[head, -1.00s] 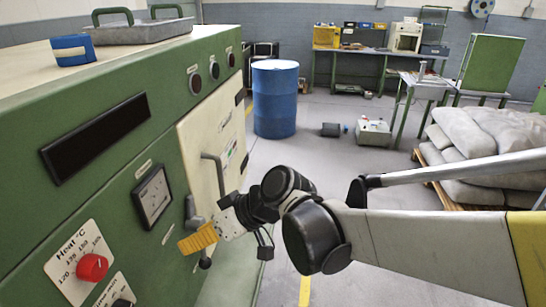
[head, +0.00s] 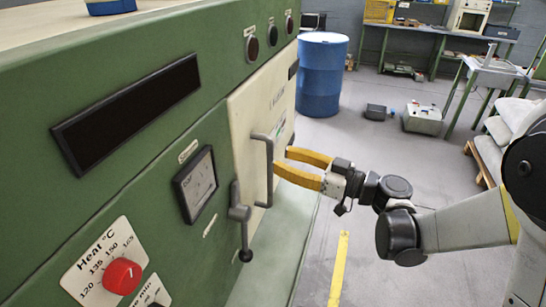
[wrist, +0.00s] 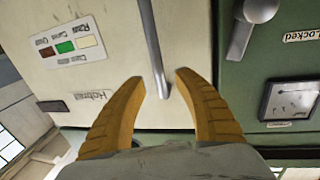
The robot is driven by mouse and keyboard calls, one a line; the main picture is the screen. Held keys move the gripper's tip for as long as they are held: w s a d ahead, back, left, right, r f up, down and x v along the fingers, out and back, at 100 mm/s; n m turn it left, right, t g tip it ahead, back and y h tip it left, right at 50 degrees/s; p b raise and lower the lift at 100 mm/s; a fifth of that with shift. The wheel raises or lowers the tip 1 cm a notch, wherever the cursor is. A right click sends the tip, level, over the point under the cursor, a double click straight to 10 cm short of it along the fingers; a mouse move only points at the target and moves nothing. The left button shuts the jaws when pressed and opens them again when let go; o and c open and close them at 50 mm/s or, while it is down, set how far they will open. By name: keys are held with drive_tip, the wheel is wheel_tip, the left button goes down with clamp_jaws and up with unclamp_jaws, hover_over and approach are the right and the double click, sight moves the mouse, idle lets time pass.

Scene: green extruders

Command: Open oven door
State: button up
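The green oven (head: 120,170) fills the left of the head view. Its cream door (head: 250,110) is shut and carries a grey bar handle (head: 265,165). My gripper (head: 281,160) is open, with its two yellow fingers pointing at the handle from the right. In the wrist view the handle (wrist: 152,45) runs between the open fingertips (wrist: 160,82); contact cannot be told. A grey latch lever (head: 241,212) sits on the green frame beside the door, its knob hanging down. In the wrist view the lever (wrist: 242,30) is near a label reading "Locked" (wrist: 302,33).
A red heat knob (head: 122,276) and a gauge (head: 196,185) are on the oven front. A blue drum (head: 321,75) stands beyond the oven. Grey boxes (head: 422,119) lie on the floor, with sacks (head: 515,125) at right. The floor right of the door is mostly clear.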

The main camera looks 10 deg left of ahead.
drive_tip(key=shift+b+x, duration=0.4)
drive_tip(key=shift+x, duration=1.85)
clamp_jaws()
drive_tip(key=shift+w+d, duration=0.1)
